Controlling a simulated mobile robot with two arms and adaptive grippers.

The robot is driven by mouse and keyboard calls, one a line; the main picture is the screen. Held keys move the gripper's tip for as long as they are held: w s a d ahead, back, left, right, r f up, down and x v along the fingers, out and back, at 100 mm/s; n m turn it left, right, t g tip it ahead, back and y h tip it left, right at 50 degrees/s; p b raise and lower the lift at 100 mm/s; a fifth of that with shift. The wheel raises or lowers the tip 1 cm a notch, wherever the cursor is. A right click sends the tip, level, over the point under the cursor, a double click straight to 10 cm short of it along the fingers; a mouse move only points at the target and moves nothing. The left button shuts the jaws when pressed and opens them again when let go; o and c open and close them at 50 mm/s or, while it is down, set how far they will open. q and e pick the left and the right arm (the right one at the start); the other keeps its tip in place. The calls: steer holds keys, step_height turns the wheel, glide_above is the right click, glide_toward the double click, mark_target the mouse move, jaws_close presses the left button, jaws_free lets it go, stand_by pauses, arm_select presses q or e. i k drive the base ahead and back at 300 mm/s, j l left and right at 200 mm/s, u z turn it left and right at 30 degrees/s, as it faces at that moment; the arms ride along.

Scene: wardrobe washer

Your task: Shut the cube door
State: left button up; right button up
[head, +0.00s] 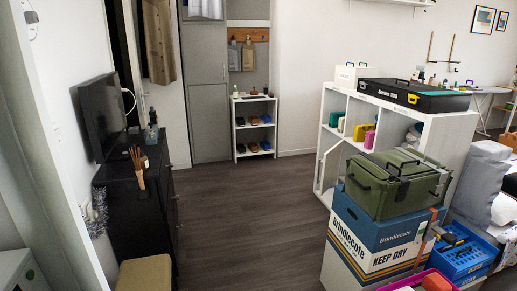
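A white cube shelf (391,108) stands at the right against the wall, with several open compartments facing left. In its lower left part a white panel (330,168) stands at an angle by a compartment and looks like a cube door standing partly open. The boxes in front hide much of the shelf's lower part, so the hinge and the full door do not show. Neither of my grippers is in view.
A green case (386,190) on a blue and white carton (358,243) stands before the shelf. A black cabinet (152,190) with a screen (103,115) lines the left. The dark floor (245,220) between is clear. A small shoe rack (238,130) stands behind.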

mark_target(332, 158)
steer(key=i+j, duration=0.1)
steer(key=i, duration=2.2)
steer(key=l+z, duration=0.05)
steer(key=l, duration=0.05)
